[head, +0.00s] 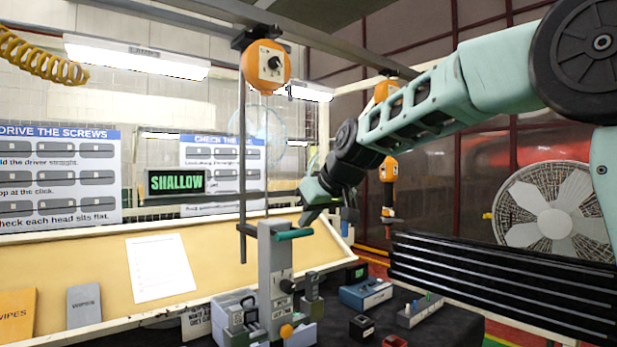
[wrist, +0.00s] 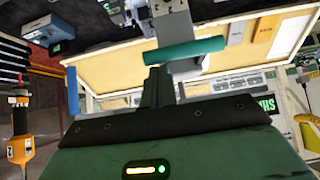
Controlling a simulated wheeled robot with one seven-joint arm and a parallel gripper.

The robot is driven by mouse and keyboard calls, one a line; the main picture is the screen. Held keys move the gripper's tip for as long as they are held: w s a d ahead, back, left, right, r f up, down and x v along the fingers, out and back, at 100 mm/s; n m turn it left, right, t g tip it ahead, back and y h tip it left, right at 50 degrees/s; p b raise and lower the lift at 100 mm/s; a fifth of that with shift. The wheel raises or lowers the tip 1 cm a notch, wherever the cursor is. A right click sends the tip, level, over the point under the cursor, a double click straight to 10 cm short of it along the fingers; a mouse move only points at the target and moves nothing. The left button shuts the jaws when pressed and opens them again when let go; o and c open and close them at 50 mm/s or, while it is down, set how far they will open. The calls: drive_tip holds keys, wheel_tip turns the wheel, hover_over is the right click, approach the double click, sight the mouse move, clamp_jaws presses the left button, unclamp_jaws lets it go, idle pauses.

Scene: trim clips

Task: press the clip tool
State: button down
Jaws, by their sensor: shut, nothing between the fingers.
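The clip tool (head: 272,275) is an upright grey press with a green bar handle (head: 294,234) across its top. It stands in the lower middle of the head view. My gripper (head: 307,219) is shut and empty, angled down right at the handle from above. In the wrist view the teal handle (wrist: 185,50) lies across just beyond my shut fingertips (wrist: 157,72). I cannot tell whether the fingertips touch the handle. The lower part of the tool is mostly out of the wrist view.
A lit sign reading SHALLOW (head: 176,182) hangs behind. Grey bins (head: 232,312), a blue box (head: 366,294) and small blocks (head: 361,327) are on the dark bench top around the tool. An orange hanging driver (head: 388,172) is behind my arm. A fan (head: 553,215) stands at right.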

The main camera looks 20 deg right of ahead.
sight(309, 232)
wheel_tip(309, 232, down, 8)
drive_tip(key=b, duration=0.5)
drive_tip(key=shift+b, duration=0.4)
drive_tip(key=shift+s+f, duration=0.1)
drive_tip(key=shift+f, duration=0.05)
wheel_tip(309, 232, up, 5)
drive_tip(key=p, duration=0.4)
drive_tip(key=b+v, duration=0.2)
drive_tip(key=v, duration=0.7)
drive_tip(key=shift+s+r+b, duration=0.25)
drive_tip(key=shift+r+b, duration=0.05)
drive_tip(key=shift+d, duration=0.1)
